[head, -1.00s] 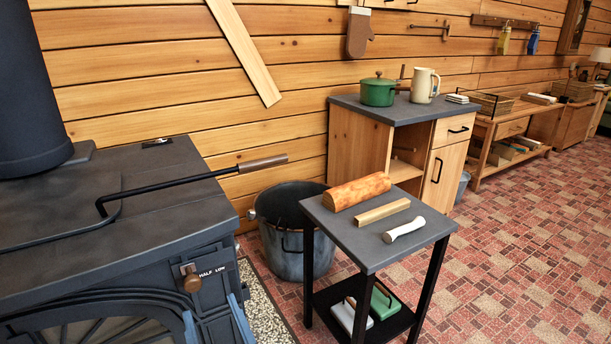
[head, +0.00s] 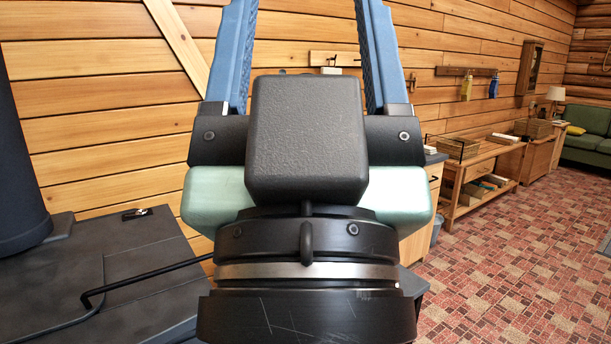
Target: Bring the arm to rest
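My gripper (head: 306,60) fills the middle of the head view, raised close to the camera with its two blue fingers pointing up.
A wooden bench (head: 485,165) with baskets stands along the wall. The tiled floor (head: 520,260) at the right is clear.

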